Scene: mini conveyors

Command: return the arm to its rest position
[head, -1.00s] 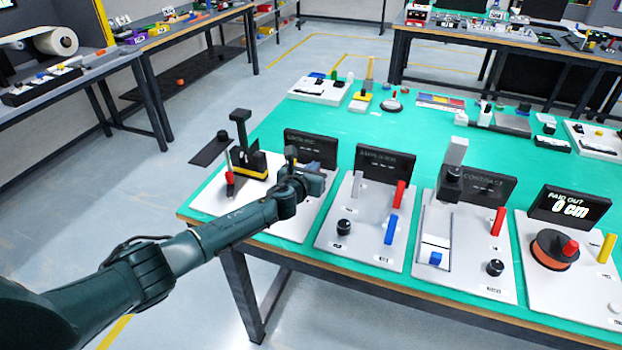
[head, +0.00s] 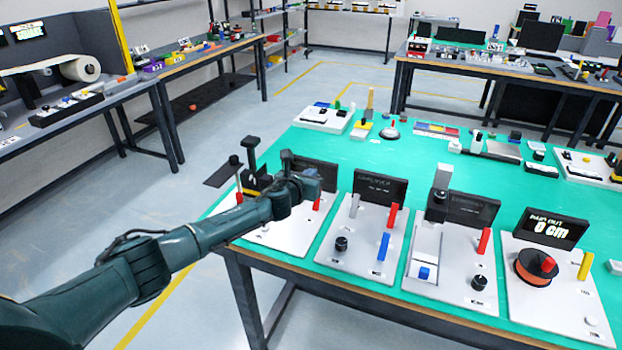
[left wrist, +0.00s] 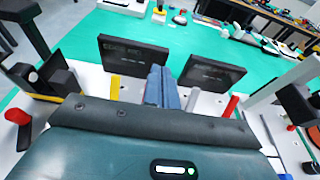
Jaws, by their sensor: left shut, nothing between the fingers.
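My left arm reaches in from the lower left in the head view, and its gripper (head: 300,180) is over the leftmost white station board (head: 272,236) on the green table (head: 330,150). It hides part of that board and its dark display. In the left wrist view the gripper's fingers (left wrist: 163,86) are together with nothing between them, pointing toward the gap between two dark displays (left wrist: 134,56). A yellow lever (left wrist: 115,88) and a red lever (left wrist: 231,105) stand on either side of the fingers. My right gripper is not in view.
Right of the gripper are boards with a grey lever, red handle (head: 392,214) and blue handle (head: 383,246), a slider board with a black knob (head: 479,283), and a "0 cm" reel board (head: 560,290). A dark-framed bench (head: 90,98) stands at the left. Open floor (head: 130,220) lies between.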

